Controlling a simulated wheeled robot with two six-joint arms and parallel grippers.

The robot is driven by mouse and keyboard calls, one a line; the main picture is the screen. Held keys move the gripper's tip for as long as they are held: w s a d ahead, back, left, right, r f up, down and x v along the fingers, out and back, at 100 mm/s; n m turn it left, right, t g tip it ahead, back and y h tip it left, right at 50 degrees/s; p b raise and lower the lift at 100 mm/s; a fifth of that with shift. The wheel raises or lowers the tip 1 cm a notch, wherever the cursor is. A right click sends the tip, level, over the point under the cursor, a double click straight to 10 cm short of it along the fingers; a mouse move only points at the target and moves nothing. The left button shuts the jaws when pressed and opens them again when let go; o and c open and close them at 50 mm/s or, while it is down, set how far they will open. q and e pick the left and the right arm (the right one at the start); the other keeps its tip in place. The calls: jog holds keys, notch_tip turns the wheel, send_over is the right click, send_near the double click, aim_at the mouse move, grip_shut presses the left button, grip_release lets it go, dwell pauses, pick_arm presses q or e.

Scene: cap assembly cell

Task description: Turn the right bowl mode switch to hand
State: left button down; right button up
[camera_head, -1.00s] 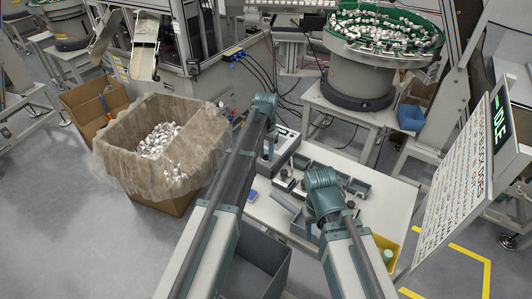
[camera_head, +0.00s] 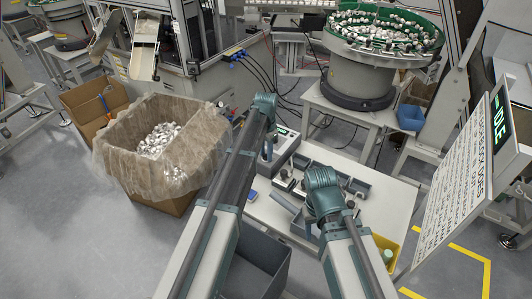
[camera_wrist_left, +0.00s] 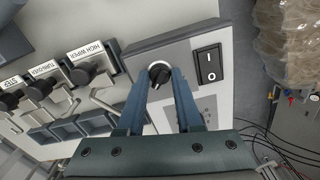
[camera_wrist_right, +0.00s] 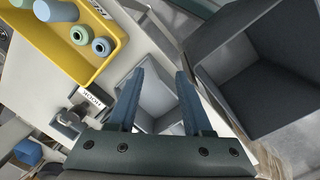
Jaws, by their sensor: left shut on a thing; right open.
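A black round mode switch knob (camera_wrist_left: 160,72) with a white pointer mark sits on the grey panel of a control box (camera_wrist_left: 228,100). My left gripper (camera_wrist_left: 161,80) is shut on the knob, one blue finger on each side of it. The control box also shows in the head view (camera_head: 287,143), below my left wrist; the knob cannot be made out there. A bowl feeder with a green rim (camera_head: 383,27) stands at the back right. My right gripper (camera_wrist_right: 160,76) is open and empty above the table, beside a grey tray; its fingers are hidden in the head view.
A black rocker switch (camera_wrist_left: 209,64) lies right of the knob. Labelled tool holders (camera_wrist_left: 85,72) stand to the left. A yellow bin (camera_wrist_right: 100,65) with rollers and a deep grey bin (camera_wrist_right: 250,75) flank my right gripper. A lined carton (camera_head: 120,160) stands left.

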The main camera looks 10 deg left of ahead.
pick_arm(q)
jog(key=c, duration=0.6)
grip_release()
jog(key=shift+r, duration=0.15)
pick_arm(e)
jog(key=shift+r, duration=0.15)
pick_arm(q)
notch_tip(320, 180, up, 14)
jog(key=p, duration=1.4)
jog(key=shift+f, duration=0.2)
pick_arm(e)
notch_tip(320, 180, up, 14)
jog(key=shift+f, duration=0.2)
pick_arm(q)
jog(key=shift+f, duration=0.1)
jog(key=s+d+f+n+b, duration=0.1)
jog(key=s+d, duration=0.2)
jog(key=s, duration=0.7)
jog(key=s+d+f+n+b, duration=0.1)
jog(key=s+d, duration=0.1)
jog(key=s, duration=0.7)
jog(key=s+d+f+n+y+b, duration=0.1)
jog(key=s+d, duration=0.2)
jog(key=s, duration=0.7)
jog(key=shift+s+d+f+b, duration=0.1)
jog(key=shift+s+d+b, duration=0.2)
pick_arm(e)
notch_tip(320, 180, down, 4)
jog(key=shift+r, duration=0.25)
